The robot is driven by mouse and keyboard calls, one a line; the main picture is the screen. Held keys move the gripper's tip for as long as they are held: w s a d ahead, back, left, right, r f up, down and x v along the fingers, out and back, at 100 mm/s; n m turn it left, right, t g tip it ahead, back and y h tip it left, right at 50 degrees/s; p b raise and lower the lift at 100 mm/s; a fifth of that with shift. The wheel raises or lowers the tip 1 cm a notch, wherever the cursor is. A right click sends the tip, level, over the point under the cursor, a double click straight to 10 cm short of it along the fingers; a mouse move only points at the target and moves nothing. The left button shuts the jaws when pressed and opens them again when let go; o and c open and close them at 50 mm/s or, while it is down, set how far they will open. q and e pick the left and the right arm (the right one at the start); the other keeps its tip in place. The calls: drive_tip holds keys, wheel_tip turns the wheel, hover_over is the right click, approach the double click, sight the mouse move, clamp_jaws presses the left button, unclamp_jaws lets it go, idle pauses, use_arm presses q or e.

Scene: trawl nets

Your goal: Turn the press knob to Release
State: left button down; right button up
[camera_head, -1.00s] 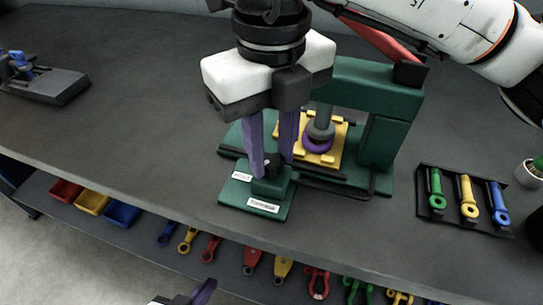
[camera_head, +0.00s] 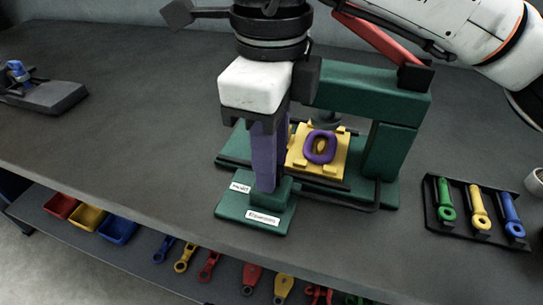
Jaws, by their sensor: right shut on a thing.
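The press (camera_head: 368,92) is a green frame on the grey bench. Its small green control box (camera_head: 229,207) stands at the front left, with one white label on the left (camera_head: 240,187) and another on the front (camera_head: 263,218); the lettering is too small to read surely. My right gripper (camera_head: 265,182) points down, its purple fingers shut on the knob on top of this box. The fingers hide the knob and its pointer. A purple ring (camera_head: 321,147) lies on the yellow plate (camera_head: 301,160) under the raised grey ram (camera_head: 324,119). My left gripper is out of view.
A dark rack (camera_head: 432,213) with green, yellow and blue tools lies right of the press. A grey fixture with a blue part (camera_head: 18,73) is at far left. Coloured bins (camera_head: 88,218) and loose fittings sit on the lower shelf. The bench left of the press is clear.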

idle(0.5)
drive_tip(key=o, duration=1.1)
drive_tip(key=shift+c, duration=0.2)
wheel_tip(320, 180, up, 10)
drive_tip(key=p, duration=0.1)
drive_tip(key=shift+r, duration=0.2)
